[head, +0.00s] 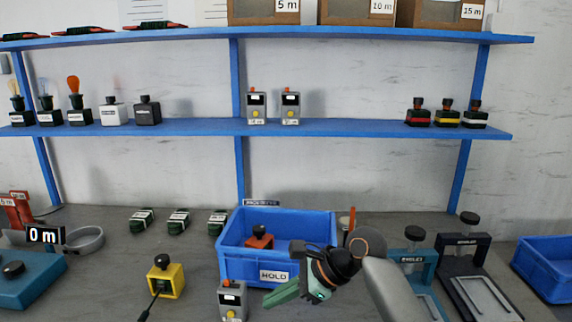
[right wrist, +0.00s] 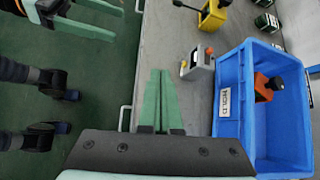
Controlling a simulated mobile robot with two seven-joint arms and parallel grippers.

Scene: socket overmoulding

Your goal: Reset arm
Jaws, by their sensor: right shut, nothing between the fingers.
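My right gripper (head: 270,301) is at the front of the bench in the head view, before the blue HOLD bin (head: 328,228). Its green fingers are shut together and empty, as the right wrist view (right wrist: 160,75) also shows. The bin is to the right of the fingers in the wrist view, apart from them. My left gripper is outside the head view. Its two green fingers (right wrist: 119,25) show at the top left of the right wrist view, spread apart with nothing visible between them, over the green floor.
A grey tester (head: 231,300) stands left of my right gripper, and a yellow block (head: 165,280) with a black cable is farther left. An orange-red part (head: 259,238) sits in the bin. Presses (head: 465,255) stand at right, beside another blue bin (head: 548,268). Blue shelves (head: 330,128) run behind.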

